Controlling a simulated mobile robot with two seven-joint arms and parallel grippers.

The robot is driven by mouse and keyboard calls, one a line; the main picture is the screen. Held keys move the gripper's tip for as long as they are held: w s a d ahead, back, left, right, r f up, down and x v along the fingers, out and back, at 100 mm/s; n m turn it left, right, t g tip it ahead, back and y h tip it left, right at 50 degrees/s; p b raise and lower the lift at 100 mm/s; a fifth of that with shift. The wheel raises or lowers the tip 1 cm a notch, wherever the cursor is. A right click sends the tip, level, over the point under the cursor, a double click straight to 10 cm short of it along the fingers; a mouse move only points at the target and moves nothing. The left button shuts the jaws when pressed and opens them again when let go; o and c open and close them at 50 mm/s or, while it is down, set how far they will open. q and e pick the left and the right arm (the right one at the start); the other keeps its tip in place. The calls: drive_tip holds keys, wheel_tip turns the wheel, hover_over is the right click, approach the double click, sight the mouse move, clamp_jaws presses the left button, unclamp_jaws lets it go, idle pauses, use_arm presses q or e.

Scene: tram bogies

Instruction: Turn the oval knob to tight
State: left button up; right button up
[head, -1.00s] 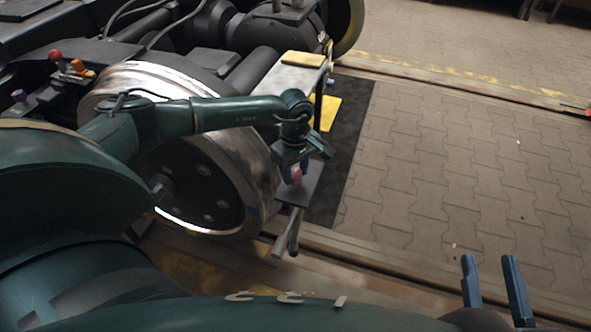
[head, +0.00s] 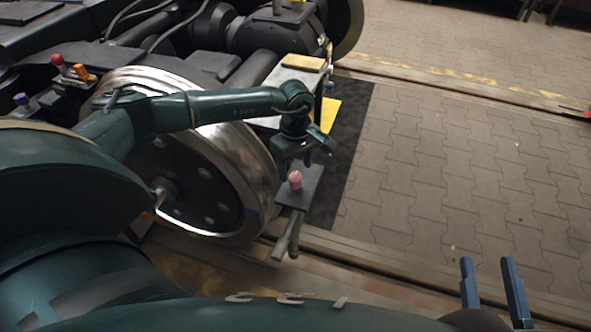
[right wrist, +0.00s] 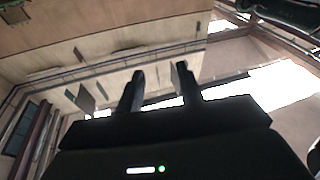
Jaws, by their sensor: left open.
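A pink rounded knob (head: 295,180) stands on a dark flat plate (head: 312,190) in the middle of the head view, beside the wheel. It looks like the oval knob, but its exact shape and any tight marking are too small to read. My left gripper (head: 296,163) is open just above and behind the knob, apart from it as far as I can see. My right gripper (head: 492,285) is open and empty at the lower right, far from the knob. Its two fingers also show apart in the right wrist view (right wrist: 158,85).
A large steel wheel (head: 238,150) stands left of the plate, under my left arm. A grey pipe-like handle (head: 285,240) hangs below the plate. Red, orange and purple knobs (head: 57,60) sit at the far left. The paved floor (head: 460,160) at right is clear.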

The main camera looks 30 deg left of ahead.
sight(295, 177)
use_arm(q)
wheel_tip(295, 177, up, 10)
drive_tip(key=p, duration=0.2)
use_arm(e)
drive_tip(key=shift+s+d+f+g+h, duration=0.3)
drive_tip(key=shift+d+f, duration=0.05)
drive_tip(key=shift+f, duration=0.15)
use_arm(q)
drive_tip(key=shift+f, duration=0.1)
